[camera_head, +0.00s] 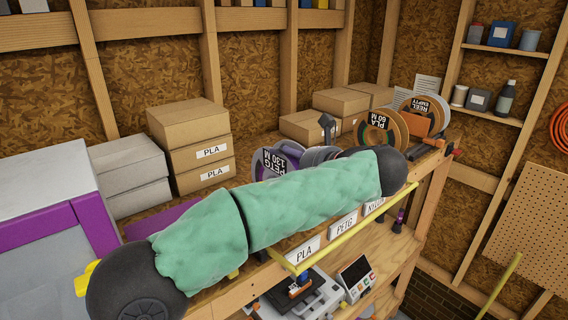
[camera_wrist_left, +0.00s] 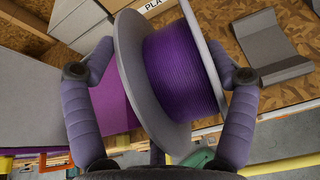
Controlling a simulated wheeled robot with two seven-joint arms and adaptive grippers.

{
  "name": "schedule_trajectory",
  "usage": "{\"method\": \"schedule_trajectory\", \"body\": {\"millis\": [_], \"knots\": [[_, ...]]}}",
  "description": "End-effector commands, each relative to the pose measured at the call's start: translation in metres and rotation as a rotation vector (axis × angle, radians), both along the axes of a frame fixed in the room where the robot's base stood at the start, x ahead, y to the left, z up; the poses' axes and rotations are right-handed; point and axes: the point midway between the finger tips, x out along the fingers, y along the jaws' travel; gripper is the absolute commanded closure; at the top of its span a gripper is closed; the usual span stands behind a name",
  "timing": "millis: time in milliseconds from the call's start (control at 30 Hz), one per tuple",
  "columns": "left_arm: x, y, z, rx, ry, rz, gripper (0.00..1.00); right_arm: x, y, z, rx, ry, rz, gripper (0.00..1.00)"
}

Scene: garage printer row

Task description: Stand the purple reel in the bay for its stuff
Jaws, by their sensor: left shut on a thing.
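The purple reel (camera_head: 257,166) has grey flanges and a tag (camera_head: 275,161) reading PETG 130 M. My left gripper (camera_wrist_left: 160,48) is shut on it, one finger on each side, in the left wrist view, where the purple winding (camera_wrist_left: 182,72) shows. In the head view my green-sleeved left arm hides the reel's lower part, so I cannot tell whether it touches the bench. The bay labels on the bench's front edge read PLA (camera_head: 304,250), PETG (camera_head: 344,226) and NYLON (camera_head: 375,206). The bays behind them are mostly hidden. My right gripper is out of view.
A PLA 60 M reel (camera_head: 373,136) and a reel tagged REEL EMPTY (camera_head: 437,106) stand at the bench's right end. Cardboard boxes (camera_head: 190,123) and grey boxes (camera_head: 130,165) line the back. A grey curved piece (camera_wrist_left: 265,42) lies beside the held reel. A yellow rail (camera_head: 340,232) runs along the front.

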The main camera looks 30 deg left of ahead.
Motion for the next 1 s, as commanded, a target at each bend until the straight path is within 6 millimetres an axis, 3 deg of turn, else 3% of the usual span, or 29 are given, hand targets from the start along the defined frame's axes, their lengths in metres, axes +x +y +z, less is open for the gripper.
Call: {"method": "schedule_trajectory", "body": {"millis": [1000], "knots": [[-0.031,-0.076,0.001,0.0,-0.002,-0.001,0.74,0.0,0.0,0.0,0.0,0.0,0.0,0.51]]}}
